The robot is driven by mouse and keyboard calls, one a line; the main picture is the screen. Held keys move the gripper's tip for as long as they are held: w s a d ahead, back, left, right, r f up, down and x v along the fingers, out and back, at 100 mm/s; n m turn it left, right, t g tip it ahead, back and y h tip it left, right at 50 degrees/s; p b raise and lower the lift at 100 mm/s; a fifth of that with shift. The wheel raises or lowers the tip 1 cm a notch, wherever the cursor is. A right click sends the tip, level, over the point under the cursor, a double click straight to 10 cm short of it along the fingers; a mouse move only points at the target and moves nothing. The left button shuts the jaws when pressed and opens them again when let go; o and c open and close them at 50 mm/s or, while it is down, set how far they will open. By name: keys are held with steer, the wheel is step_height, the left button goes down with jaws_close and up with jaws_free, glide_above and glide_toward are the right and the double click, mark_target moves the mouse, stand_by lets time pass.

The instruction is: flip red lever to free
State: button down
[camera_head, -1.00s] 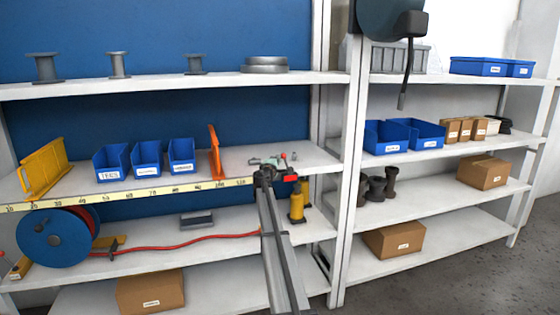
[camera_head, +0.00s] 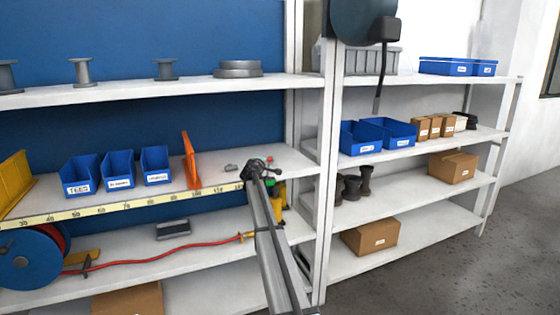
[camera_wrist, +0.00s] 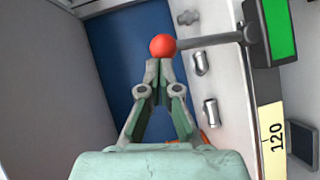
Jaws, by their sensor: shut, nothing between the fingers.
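The red ball knob (camera_wrist: 162,46) sits on the end of a grey lever rod (camera_wrist: 215,40) in the wrist view. The rod runs right to a dark housing with a bright green panel (camera_wrist: 280,28). My gripper (camera_wrist: 156,64) is shut and empty, its fingertips at the near side of the knob; I cannot tell whether they touch. In the head view my gripper (camera_head: 252,172) is over the right end of the middle shelf, beside the small red knob (camera_head: 268,159). My arm and gripper hide most of the valve there.
An orange upright plate (camera_head: 190,160) and several blue bins (camera_head: 118,168) stand left on the shelf. A yellow ruler strip (camera_head: 110,207) runs along its front edge. A white rack post (camera_head: 328,180) stands close right.

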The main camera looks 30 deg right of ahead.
steer(key=shift+d+b, duration=1)
steer(key=shift+s+d+r, duration=0.1)
steer(key=shift+d+r, duration=0.05)
steer(key=shift+d, duration=0.2)
steer(key=shift+d, duration=0.15)
steer(key=shift+b, duration=0.3)
steer(key=shift+s+a+r, duration=0.1)
steer(key=shift+a+r, duration=0.1)
steer(key=shift+a, duration=0.2)
steer(key=b, duration=0.4)
glide_toward(270, 158)
steer(key=a+r, duration=0.1)
steer(key=s+a+r, duration=0.1)
steer(key=r, duration=0.1)
steer(key=a+r, duration=0.1)
steer(key=a, duration=0.1)
steer(key=shift+s+r, duration=0.15)
steer(key=shift+s, duration=0.15)
